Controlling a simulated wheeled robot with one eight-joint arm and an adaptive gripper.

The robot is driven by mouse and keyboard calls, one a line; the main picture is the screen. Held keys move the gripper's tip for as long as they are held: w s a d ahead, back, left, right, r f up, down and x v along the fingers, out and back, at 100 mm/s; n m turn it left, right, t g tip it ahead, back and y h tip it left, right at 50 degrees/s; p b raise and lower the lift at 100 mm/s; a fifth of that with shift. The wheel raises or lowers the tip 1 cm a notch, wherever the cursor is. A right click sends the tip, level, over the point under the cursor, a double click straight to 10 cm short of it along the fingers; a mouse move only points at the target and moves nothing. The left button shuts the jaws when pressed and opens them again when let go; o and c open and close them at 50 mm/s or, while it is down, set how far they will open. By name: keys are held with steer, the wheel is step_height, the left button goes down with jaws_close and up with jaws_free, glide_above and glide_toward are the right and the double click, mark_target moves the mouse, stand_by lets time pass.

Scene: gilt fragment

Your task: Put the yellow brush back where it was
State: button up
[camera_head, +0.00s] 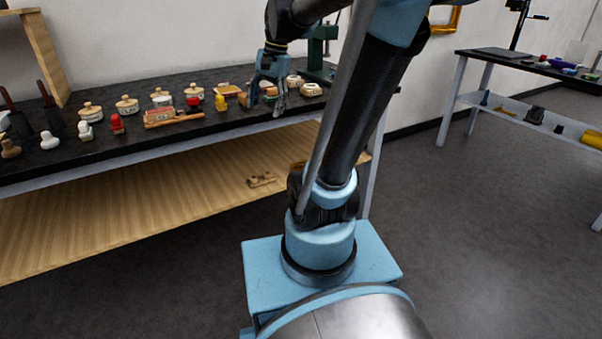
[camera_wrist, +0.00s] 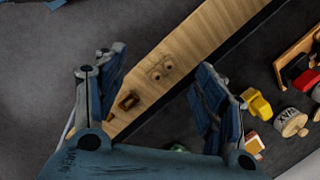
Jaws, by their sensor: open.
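A small yellow item (camera_head: 220,102), which looks like the yellow brush, stands on the dark bench top (camera_head: 150,137) near its front edge. It also shows in the wrist view as a yellow piece (camera_wrist: 256,104) just right of the right finger; its bristles cannot be made out. My gripper (camera_head: 267,103) is at the bench's front edge, to the right of the yellow item and apart from it. In the wrist view, the jaws of my gripper (camera_wrist: 160,65) are spread with nothing between them.
Lidded jars, including one marked XVA (camera_wrist: 291,121), and red and white small pieces crowd the bench to the left. A wooden piece with holes (camera_head: 261,180) lies on the lower shelf (camera_head: 150,205). Another table (camera_head: 520,70) stands right; open floor lies between.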

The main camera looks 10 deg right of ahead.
steer(key=s+d+f+n+h, duration=0.1)
steer(key=s+d+f+n, duration=0.2)
steer(key=s+f, duration=0.4)
steer(key=s+d+f+n+t+h, duration=0.1)
steer(key=s+d+f+n, duration=0.3)
steer(key=s+f, duration=0.4)
steer(key=shift+s+f+n+t+h, duration=0.15)
steer(key=shift+f+n+t+h, duration=0.2)
steer(key=shift+f, duration=0.4)
steer(key=shift+d, duration=0.1)
steer(key=shift+w+f, duration=0.2)
steer(key=shift+w, duration=0.25)
